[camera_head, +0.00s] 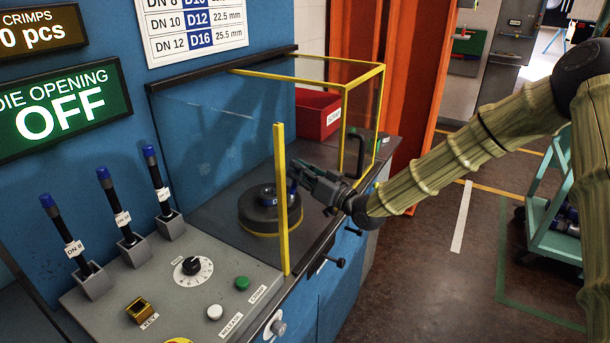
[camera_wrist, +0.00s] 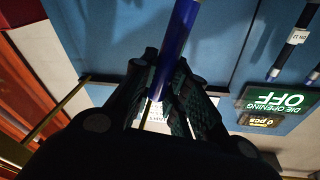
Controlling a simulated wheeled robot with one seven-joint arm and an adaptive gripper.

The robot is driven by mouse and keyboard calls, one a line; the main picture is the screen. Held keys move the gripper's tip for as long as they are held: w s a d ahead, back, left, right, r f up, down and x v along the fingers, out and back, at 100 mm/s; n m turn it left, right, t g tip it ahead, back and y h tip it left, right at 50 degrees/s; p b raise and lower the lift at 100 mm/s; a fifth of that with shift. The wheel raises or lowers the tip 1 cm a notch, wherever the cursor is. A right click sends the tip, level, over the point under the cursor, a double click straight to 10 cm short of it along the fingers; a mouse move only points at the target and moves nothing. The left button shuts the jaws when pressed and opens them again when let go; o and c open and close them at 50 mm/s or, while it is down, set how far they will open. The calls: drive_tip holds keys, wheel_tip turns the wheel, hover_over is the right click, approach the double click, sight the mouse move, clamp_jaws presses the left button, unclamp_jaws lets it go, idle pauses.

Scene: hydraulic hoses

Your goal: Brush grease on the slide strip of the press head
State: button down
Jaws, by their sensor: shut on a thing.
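The press head (camera_head: 258,218) is a dark round block with a yellow line around its base, on the dark bench inside the guard. A blue piece with a white mark shows at its top. I cannot make out the slide strip. My gripper (camera_head: 298,173) is beside and above the head's right side in the head view; contact is unclear. In the wrist view my gripper (camera_wrist: 168,82) is shut on a smooth blue rod (camera_wrist: 181,32), which runs out of the top of the picture. The rod's far end and any bristles are not visible.
A guard with yellow edges (camera_head: 281,200) and clear panels stands around the press head. A red bin (camera_head: 316,113) is behind. Several blue-capped rods (camera_head: 65,225) stand in holders at left, beside a control panel with a dial (camera_head: 192,266). A teal cart (camera_head: 555,225) is at right.

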drive_tip(key=shift+s+d+b, duration=0.1)
drive_tip(key=shift+d+b, duration=0.25)
drive_tip(key=shift+d, duration=0.9)
idle(0.3)
wheel_tip(320, 180, up, 6)
drive_tip(key=p, duration=0.2)
idle(0.7)
drive_tip(key=shift+p, duration=0.3)
wheel_tip(320, 180, up, 3)
drive_tip(key=shift+p, duration=0.55)
idle(0.5)
